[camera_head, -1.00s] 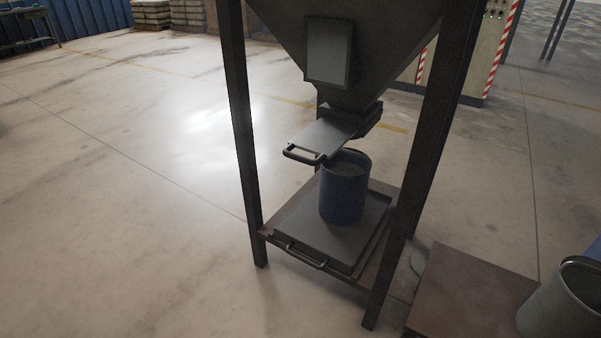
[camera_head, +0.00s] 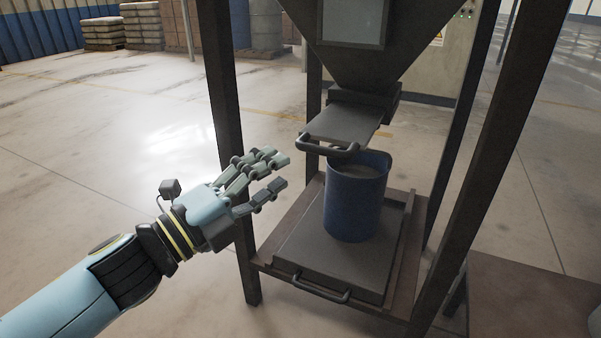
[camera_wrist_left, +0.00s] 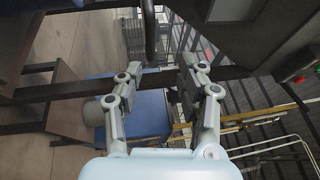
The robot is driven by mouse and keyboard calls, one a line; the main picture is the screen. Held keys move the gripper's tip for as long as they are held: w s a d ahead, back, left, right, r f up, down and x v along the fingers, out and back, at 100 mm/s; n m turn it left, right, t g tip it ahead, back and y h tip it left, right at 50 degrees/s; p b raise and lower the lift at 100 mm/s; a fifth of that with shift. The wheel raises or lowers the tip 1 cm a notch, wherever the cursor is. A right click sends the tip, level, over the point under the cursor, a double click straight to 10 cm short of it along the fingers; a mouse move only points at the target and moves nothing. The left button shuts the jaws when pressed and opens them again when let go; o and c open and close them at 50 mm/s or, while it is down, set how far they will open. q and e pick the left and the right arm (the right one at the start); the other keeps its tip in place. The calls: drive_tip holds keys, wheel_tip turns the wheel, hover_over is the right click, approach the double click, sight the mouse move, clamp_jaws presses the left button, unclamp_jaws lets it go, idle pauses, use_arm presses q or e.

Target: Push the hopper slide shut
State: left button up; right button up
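The hopper (camera_head: 362,62) stands in a dark frame. Its flat grey slide (camera_head: 342,123) sticks out of the outlet toward me, with a bar handle (camera_head: 327,148) at its front end. A blue bucket (camera_head: 352,205) with grey material inside stands below the outlet. My left gripper (camera_head: 268,174) is open and empty, left of the slide handle and apart from it, near the front left frame post. In the left wrist view its fingers (camera_wrist_left: 160,84) are spread apart with nothing between them. My right gripper is not in view.
The front left post (camera_head: 226,130) and front right post (camera_head: 478,170) flank the space around the slide. A low tray with a handle (camera_head: 322,291) lies under the bucket. A brown table (camera_head: 530,295) is at lower right. The floor at left is clear.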

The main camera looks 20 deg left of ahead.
sight(318, 153)
use_arm(q)
drive_tip(key=x, duration=0.3)
drive_tip(key=f+x, duration=0.1)
drive_tip(key=x, duration=0.6)
drive_tip(key=shift+f, duration=0.2)
drive_tip(key=shift+w+d, duration=0.25)
drive_tip(key=shift+w, duration=0.2)
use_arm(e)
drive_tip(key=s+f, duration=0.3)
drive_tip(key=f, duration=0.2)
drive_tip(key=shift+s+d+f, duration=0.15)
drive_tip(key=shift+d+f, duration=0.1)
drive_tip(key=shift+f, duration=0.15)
use_arm(q)
drive_tip(key=shift+c, duration=0.2)
clamp_jaws()
drive_tip(key=shift+w, duration=0.1)
